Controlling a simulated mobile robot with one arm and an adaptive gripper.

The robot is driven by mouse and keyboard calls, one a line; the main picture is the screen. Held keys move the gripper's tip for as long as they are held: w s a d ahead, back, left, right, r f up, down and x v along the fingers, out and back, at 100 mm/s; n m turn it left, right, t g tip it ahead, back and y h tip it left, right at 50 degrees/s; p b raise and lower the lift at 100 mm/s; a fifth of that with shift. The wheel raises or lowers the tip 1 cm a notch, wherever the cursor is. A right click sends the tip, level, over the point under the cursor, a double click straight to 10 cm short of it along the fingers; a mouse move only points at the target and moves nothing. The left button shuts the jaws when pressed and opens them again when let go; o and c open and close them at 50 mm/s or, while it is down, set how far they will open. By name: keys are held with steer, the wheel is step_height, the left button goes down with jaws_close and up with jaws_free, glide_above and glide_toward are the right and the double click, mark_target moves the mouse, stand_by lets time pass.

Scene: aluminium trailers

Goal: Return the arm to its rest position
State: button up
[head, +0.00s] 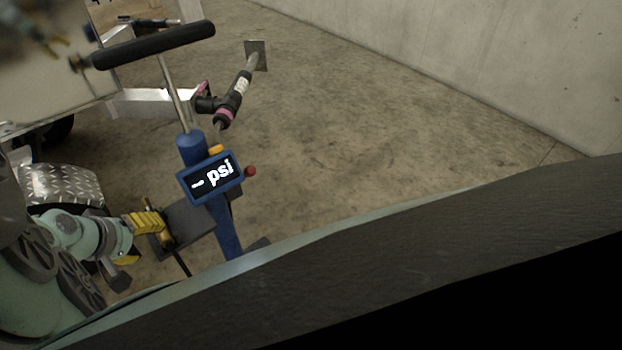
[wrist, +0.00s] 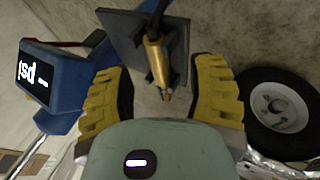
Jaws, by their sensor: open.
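My gripper (head: 148,240) is low at the left in the head view, with yellow ribbed fingers beside a dark plate on the blue air pump (head: 223,225). In the wrist view my gripper (wrist: 162,95) is open, its two yellow fingers wide apart. A brass air nozzle (wrist: 155,62) on a black hose shows between and beyond the fingers, against the dark holder plate (wrist: 118,32). The fingers appear apart from it. My green arm links fill the lower left of the head view.
The pump's display (head: 212,179) reads "- psi", below a black handle (head: 155,45). A trailer fender (head: 62,186) stands left, and a tyre (wrist: 280,112) shows right in the wrist view. A pink-ringed torch-like tool (head: 233,100) stands behind. Concrete floor (head: 370,120) is clear toward the wall (head: 500,60).

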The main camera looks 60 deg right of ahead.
step_height(320, 180, up, 6)
steer(key=a, duration=0.2)
steer(key=shift+a, duration=0.15)
